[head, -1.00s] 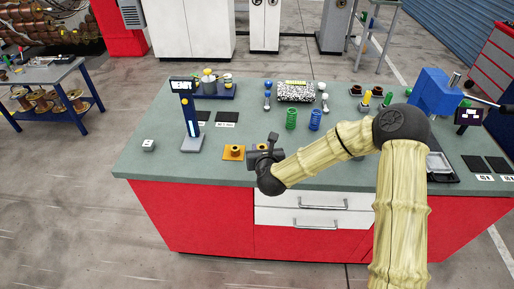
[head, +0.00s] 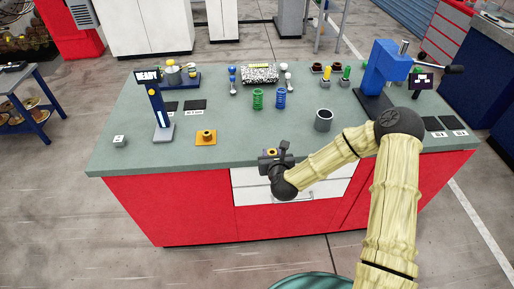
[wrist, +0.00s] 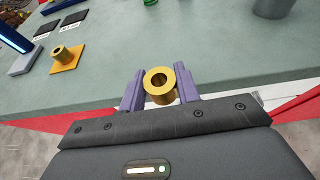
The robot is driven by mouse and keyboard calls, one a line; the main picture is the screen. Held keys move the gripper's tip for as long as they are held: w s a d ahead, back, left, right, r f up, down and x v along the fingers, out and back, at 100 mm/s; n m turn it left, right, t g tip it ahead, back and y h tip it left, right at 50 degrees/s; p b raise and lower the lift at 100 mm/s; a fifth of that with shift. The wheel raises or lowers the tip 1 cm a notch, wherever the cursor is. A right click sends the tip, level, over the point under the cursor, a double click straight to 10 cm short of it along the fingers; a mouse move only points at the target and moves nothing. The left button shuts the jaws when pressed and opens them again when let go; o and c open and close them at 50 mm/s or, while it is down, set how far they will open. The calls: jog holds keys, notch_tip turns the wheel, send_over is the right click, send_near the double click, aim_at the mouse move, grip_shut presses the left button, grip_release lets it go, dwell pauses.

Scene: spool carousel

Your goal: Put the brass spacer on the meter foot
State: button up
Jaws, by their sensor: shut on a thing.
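The brass spacer (wrist: 160,97), a short ring with a round hole, is upright between the purple fingers of my gripper (wrist: 160,90) in the wrist view. My gripper is shut on it. In the head view my gripper (head: 273,155) is at the bench's front edge, above the white drawers. The meter, a blue post with a screen reading READY (head: 147,76), stands on a grey foot (head: 163,133) at the left of the bench. No spacer shows on the foot, which also appears at the wrist view's left (wrist: 25,62). My gripper is well right of the foot.
An orange plate with a brass-coloured boss (head: 206,138) lies between the foot and my gripper. A grey cup (head: 323,120) stands to the right, with green (head: 257,99) and blue (head: 280,95) springs behind. A small white block (head: 120,141) is at the left edge.

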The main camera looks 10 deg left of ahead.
jog(key=s+d+f+m+h, duration=0.1)
jog(key=s+d+f, duration=0.1)
jog(key=d, duration=0.7)
jog(key=s+d+f+m+h, duration=0.2)
jog(key=d+f, duration=0.3)
jog(key=d, duration=0.5)
jog(key=shift+s+f+t, duration=0.3)
jog(key=shift+s, duration=0.4)
jog(key=shift+d, duration=0.1)
